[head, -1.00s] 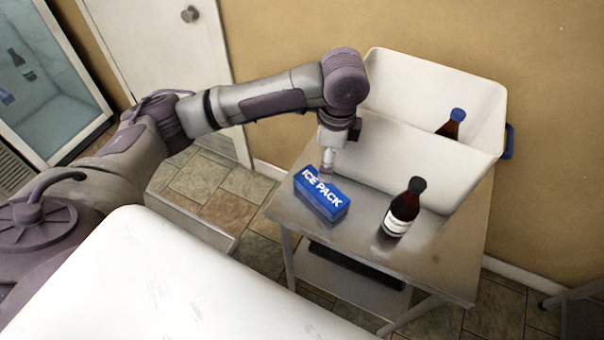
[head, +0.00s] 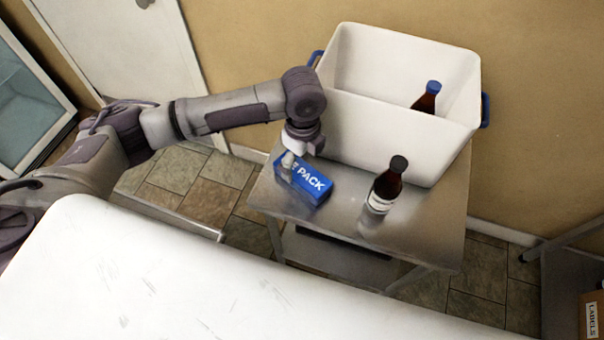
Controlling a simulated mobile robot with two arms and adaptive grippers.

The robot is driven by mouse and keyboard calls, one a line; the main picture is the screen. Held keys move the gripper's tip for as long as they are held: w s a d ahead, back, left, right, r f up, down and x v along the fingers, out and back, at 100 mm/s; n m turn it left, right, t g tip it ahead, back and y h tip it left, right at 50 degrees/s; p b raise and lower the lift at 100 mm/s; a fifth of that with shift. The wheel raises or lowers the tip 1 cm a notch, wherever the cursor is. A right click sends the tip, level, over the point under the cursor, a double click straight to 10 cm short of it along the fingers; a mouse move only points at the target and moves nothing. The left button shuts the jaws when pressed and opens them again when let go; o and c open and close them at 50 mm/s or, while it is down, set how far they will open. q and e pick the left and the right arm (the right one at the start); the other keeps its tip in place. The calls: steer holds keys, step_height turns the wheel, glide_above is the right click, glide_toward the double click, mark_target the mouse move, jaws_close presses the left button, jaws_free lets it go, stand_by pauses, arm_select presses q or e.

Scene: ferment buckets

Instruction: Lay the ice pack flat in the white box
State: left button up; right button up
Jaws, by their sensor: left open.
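The blue ice pack (head: 314,184), with white lettering, lies on the metal table in front of the white box. The white box (head: 385,138) stands open-topped at the back of the table, with blue handles at its ends. My left gripper (head: 289,164) points down at the left end of the ice pack and covers the first letters. It is open; whether its fingers touch the pack cannot be told. My right gripper is not in view.
A dark bottle with a black cap (head: 384,186) stands on the metal table (head: 425,215), right of the ice pack. A dark bottle with a blue cap (head: 427,99) shows inside the box. A carton marked LABELS (head: 590,316) sits at lower right.

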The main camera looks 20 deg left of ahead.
mark_target(302, 172)
arm_select(q)
steer(key=shift+s+f+p, duration=0.15)
steer(key=shift+f+p, duration=0.2)
steer(key=shift+f, duration=1)
steer(key=shift+s+f+p, duration=0.1)
steer(key=shift+f+p, duration=0.25)
steer(key=shift+f, duration=0.95)
steer(key=shift+r, duration=0.1)
steer(key=c, duration=1.8)
